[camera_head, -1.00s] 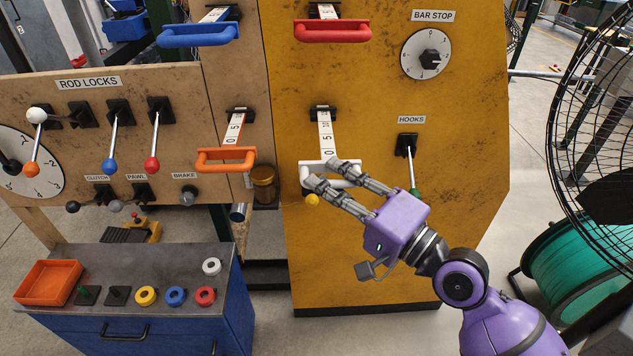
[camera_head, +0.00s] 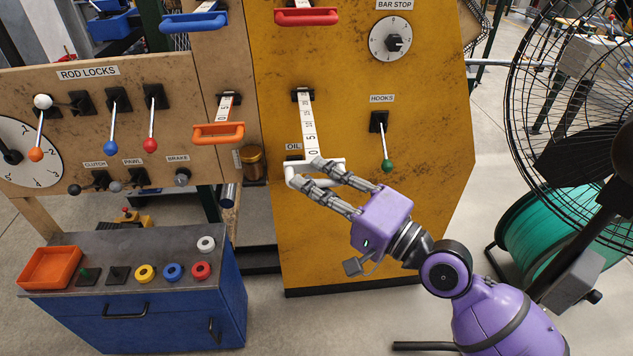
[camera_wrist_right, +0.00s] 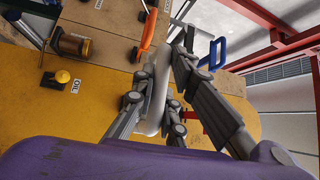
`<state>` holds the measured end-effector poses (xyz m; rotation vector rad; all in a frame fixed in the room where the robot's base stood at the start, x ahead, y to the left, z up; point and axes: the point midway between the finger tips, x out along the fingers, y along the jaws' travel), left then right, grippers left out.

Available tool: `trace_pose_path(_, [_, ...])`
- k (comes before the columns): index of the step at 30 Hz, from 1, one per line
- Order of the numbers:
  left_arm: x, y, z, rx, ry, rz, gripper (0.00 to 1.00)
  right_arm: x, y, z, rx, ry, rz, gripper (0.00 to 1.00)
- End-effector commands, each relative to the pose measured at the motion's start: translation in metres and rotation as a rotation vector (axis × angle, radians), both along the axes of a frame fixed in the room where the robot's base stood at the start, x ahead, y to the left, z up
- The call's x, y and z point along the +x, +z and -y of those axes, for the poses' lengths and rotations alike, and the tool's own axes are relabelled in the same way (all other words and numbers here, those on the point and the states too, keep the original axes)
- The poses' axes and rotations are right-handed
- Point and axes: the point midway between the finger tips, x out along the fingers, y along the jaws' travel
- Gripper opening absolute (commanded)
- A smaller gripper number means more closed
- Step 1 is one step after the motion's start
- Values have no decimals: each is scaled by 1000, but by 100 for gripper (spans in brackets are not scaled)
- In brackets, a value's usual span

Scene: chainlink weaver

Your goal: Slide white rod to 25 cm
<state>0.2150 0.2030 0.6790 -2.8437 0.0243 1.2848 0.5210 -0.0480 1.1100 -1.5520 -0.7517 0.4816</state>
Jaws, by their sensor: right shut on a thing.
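The white rod (camera_head: 308,125) is a flat scale strip coming out of a black slot in the yellow panel. It ends in a white loop handle (camera_head: 293,168). The figures 0 and 5 read clearly near the handle; those closer to the slot are too small to read surely. My right gripper (camera_head: 304,173) is shut on the white handle, with its fingers across the bar. In the right wrist view the handle (camera_wrist_right: 158,92) lies between the fingers. My left gripper is not in view.
An orange handle (camera_head: 218,133) sits to the left, with blue (camera_head: 194,21) and red (camera_head: 306,17) handles above. The hooks lever (camera_head: 386,145) is right of the white rod. A yellow knob (camera_wrist_right: 62,77) by the OIL label shows in the wrist view.

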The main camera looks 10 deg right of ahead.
Motion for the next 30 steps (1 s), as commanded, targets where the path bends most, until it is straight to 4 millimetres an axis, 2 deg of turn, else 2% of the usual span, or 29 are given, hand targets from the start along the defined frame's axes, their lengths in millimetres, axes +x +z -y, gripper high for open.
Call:
trace_pose_path(9, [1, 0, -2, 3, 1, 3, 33, -3, -5, -2, -7, 7, -10, 0])
trace_pose_path(10, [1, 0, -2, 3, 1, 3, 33, -3, -5, -2, -7, 7, -10, 16])
trace_pose_path(14, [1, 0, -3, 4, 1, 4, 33, -2, -5, -1, -5, 5, -9, 31])
trace_pose_path(23, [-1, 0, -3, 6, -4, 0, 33, -2, -3, 0, -2, 3, -6, 31])
trace_pose_path(30, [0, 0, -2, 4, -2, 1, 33, -15, -6, 14, -5, 2, -6, 31])
